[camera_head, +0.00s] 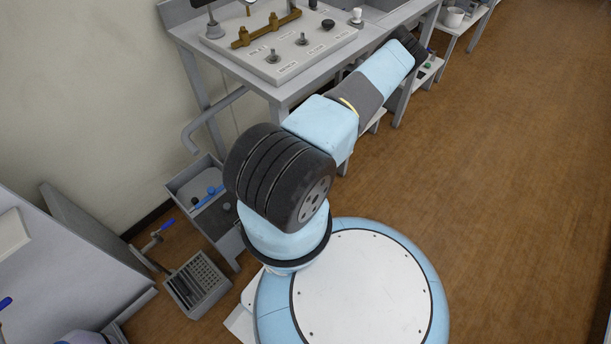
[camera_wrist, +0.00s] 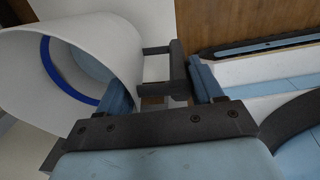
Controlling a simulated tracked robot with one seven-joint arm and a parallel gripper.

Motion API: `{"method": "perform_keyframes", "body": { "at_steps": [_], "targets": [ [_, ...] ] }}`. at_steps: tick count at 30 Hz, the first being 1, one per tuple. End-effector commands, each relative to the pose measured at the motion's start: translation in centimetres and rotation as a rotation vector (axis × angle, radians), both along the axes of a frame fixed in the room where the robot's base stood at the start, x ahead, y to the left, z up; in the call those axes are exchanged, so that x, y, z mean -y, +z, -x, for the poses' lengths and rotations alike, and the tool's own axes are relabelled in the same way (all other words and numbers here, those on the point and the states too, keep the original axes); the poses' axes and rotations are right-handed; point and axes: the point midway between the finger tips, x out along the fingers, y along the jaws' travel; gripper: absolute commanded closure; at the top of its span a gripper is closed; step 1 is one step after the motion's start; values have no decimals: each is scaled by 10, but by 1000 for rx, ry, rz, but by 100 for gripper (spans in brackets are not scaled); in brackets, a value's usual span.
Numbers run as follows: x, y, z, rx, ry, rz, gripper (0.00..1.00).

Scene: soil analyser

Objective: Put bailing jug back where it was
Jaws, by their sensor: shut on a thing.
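The bailing jug (camera_wrist: 110,48) fills the upper left of the wrist view. It is a pale, wide cylinder lying tilted, its open mouth towards the lower left and a blue ring inside. Its dark grey handle (camera_wrist: 177,68) sticks out to the right. My gripper (camera_wrist: 163,82) is shut on this handle, one blue finger on each side. In the head view my arm reaches to the upper right, and the gripper and jug cannot be made out there.
A grey bench with a valve panel (camera_head: 285,45) stands beside my arm. A grey trough (camera_head: 198,182) and a slotted box (camera_head: 197,282) are at the left. A pale pot (camera_head: 453,17) stands on a far bench. The brown floor (camera_head: 520,170) at the right is clear.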

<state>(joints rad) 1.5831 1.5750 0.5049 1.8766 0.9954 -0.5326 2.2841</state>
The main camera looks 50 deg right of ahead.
Motion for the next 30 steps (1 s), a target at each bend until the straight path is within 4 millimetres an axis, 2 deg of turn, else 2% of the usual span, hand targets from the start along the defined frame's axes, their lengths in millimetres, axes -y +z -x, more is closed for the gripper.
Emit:
{"method": "perform_keyframes", "body": {
  "at_steps": [8, 19, 20, 27, 30],
  "targets": [
    [0, -32, 0, 1, -1, -1, 100],
    [0, -36, 0, 0, 0, 0, 100],
    [0, -37, 0, 0, 0, 0, 33],
    [0, -37, 0, 0, 0, 0, 10],
    [0, -36, 0, 0, 1, 0, 8]
  ]
}}
